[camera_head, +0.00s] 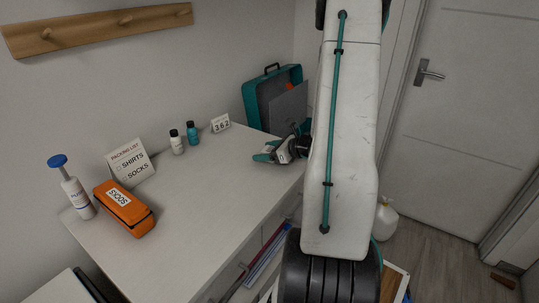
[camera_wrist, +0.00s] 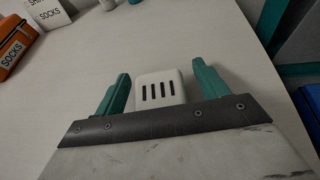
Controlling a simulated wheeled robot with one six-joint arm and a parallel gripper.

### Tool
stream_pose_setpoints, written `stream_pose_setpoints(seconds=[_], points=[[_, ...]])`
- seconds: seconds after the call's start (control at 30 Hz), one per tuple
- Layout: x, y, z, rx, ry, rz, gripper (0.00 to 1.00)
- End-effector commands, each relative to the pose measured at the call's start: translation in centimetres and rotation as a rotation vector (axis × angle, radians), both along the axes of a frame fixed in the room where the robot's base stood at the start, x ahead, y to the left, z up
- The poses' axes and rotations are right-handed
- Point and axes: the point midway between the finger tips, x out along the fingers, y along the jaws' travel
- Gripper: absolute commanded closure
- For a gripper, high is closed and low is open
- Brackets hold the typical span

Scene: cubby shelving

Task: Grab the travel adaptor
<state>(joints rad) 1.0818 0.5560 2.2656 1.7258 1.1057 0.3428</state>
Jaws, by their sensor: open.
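The travel adaptor appears to be the white, rounded block (camera_wrist: 158,91) with several dark slots in the wrist view. It is between the two teal fingers of my gripper (camera_wrist: 161,70), with a gap on each side. Its lower end is hidden behind the dark gripper edge. My gripper is open, and its fingers point away over the white desktop. In the head view my gripper (camera_head: 263,153) is low over the desk's right part; I cannot clearly pick out the adaptor there.
The white desk (camera_head: 190,225) is clear in the middle. An orange socks case (camera_head: 125,210), a blue-topped pump bottle (camera_head: 75,190), a packing list sign (camera_head: 130,163), two small bottles (camera_head: 192,133) and a number block (camera_head: 221,123) stand left and back. A teal case (camera_head: 259,105) stands behind my gripper.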

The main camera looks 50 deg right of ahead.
Motion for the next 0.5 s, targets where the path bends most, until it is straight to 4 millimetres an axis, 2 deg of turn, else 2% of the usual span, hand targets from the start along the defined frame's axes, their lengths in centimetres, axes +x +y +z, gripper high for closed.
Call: stream_pose_setpoints(seconds=[0.27,0.43,0.47,0.5], points=[[0.43,0.22,-0.17,-0.001,0.0,0.001,0.27],[0.41,0.23,-0.17,0.0,0.0,0.002,0.72],[0.41,0.23,-0.16,0.0,0.0,0.002,0.76],[0.41,0.23,-0.16,0.0,0.0,0.002,0.76]])
